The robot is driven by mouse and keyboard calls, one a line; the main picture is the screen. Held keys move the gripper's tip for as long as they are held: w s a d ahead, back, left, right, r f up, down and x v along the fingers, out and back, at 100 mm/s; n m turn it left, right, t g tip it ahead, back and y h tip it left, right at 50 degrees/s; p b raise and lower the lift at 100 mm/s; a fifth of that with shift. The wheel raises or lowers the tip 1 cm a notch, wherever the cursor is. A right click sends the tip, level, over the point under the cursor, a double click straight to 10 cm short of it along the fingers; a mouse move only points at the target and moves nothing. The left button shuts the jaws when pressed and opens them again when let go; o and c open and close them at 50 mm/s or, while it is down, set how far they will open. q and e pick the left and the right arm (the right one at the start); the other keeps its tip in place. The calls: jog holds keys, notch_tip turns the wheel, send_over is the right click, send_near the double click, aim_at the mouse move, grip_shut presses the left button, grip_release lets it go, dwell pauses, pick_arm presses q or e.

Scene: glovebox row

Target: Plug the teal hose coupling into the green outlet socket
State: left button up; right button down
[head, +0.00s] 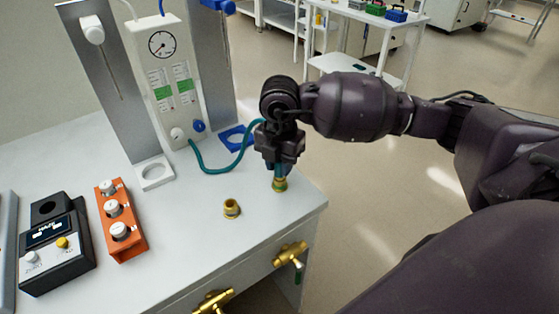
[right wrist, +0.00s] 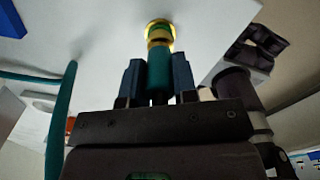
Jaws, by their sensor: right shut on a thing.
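My right gripper (head: 279,167) is shut on the teal hose coupling and points down at the bench's right corner. The teal hose coupling (right wrist: 159,72) is upright between the two fingers in the right wrist view. The green outlet socket (head: 280,185) is directly under it, a brass fitting with a green ring; it also shows in the right wrist view (right wrist: 160,33). The coupling's lower end meets or overlaps the socket in both views; I cannot tell how deep it sits. The teal hose (head: 213,170) runs from the coupling to the gauge panel. My left gripper is not in view.
A second brass socket (head: 232,208) stands left of the green one. A white gauge panel (head: 165,75) stands at the back. An orange rack (head: 121,220) and a black instrument (head: 55,246) are on the left. Brass valves (head: 290,254) stick out of the bench front.

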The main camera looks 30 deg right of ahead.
jog(key=shift+f, duration=0.25)
jog(key=c, duration=0.8)
grip_release()
notch_tip(320, 180, up, 11)
jog(key=shift+f+p, duration=0.1)
jog(key=shift+p, duration=0.6)
